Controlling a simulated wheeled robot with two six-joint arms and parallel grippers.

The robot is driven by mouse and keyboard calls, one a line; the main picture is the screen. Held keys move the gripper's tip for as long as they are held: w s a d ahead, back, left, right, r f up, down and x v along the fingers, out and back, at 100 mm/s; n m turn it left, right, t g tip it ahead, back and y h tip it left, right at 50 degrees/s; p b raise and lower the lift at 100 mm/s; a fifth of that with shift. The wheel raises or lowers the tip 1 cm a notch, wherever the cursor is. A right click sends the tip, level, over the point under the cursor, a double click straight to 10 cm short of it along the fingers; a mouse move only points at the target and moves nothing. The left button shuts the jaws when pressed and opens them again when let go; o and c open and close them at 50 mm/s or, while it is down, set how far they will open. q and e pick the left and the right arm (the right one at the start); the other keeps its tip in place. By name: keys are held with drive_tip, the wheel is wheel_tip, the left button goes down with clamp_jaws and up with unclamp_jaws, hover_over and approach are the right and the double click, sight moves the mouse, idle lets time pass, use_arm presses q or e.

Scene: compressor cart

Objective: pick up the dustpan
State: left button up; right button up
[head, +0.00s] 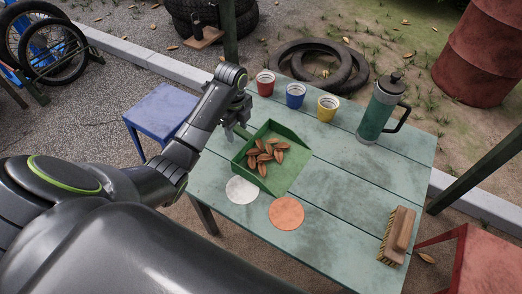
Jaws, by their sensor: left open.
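The green dustpan (289,174) lies on the green plank table, left of its middle. Several brown leaves (266,155) lie in it. My left gripper (237,134) is at the dustpan's upper left, pointing down, close to its back wall. A short green piece, likely the dustpan's handle, shows near the fingertips. I cannot tell whether the gripper touches it. The left jaws are open. My right gripper is not in view.
A red cup (265,84), a blue cup (295,96) and a yellow cup (327,108) stand along the far edge, with a green press pot (380,110). A brush (397,236), a white disc (242,190) and an orange disc (286,213) lie nearer. The table's middle right is clear.

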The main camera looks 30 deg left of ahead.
use_arm(q)
drive_tip(key=shift+f, duration=0.9)
drive_tip(key=c, duration=1.1)
drive_tip(key=shift+o, duration=0.2)
drive_tip(key=shift+r, duration=0.2)
